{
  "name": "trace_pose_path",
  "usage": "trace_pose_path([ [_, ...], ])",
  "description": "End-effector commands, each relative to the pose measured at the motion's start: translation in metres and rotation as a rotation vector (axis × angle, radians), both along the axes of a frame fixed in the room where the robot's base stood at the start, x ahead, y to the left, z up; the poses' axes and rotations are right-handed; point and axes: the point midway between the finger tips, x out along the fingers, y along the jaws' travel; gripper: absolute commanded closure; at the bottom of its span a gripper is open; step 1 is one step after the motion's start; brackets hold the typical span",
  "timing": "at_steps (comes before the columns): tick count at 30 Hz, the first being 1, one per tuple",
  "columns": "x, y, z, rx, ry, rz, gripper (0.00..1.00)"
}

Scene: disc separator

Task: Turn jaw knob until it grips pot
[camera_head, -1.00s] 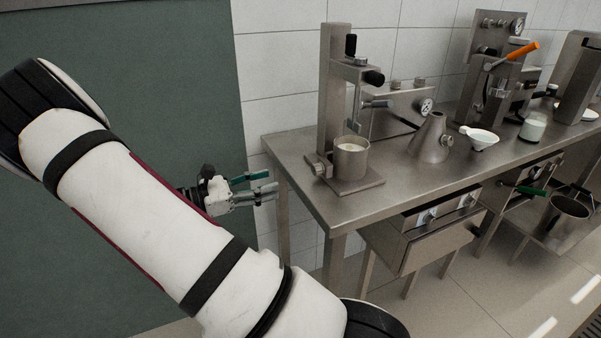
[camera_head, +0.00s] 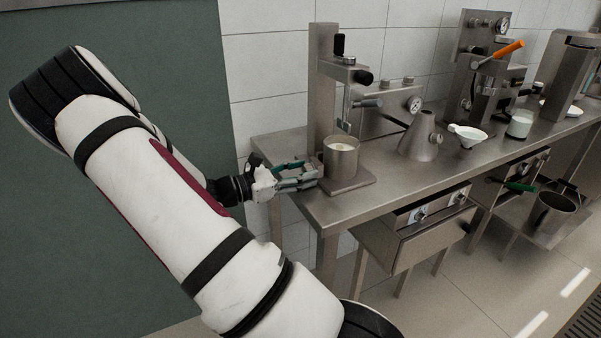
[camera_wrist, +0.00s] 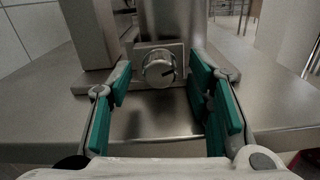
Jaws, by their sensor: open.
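The jaw knob (camera_wrist: 158,69) is a round silver knob with a dark mark on its face. In the wrist view it faces me between and just beyond my open fingers. My gripper (camera_head: 308,176) has green finger pads and reaches in from the left, close to the pot's base. It also shows in the wrist view (camera_wrist: 160,92), with a finger on each side and nothing held. The pot (camera_head: 341,158) is a metal cup with pale contents, upright on the base plate (camera_head: 352,186) of the stand. In the head view my gripper hides the knob.
The steel table (camera_head: 338,208) carries the stand's column (camera_head: 322,85), a conical flask (camera_head: 417,137), a white funnel (camera_head: 467,135) and a press with an orange handle (camera_head: 497,56). Drawers (camera_head: 413,228) sit beneath. Green panel and tiled wall stand behind.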

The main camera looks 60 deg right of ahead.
Motion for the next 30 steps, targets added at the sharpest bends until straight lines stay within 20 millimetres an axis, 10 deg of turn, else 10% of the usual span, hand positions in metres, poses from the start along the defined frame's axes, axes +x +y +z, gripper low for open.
trace_pose_path([
  [3,0.0,0.0001,0.0001,0.0,0.0,0.0,0.54],
  [9,0.0001,0.0003,0.0001,-0.001,0.001,0.0,0.99],
  [30,-0.0015,0.0002,0.0034,0.131,0.217,-0.001,1.0],
])
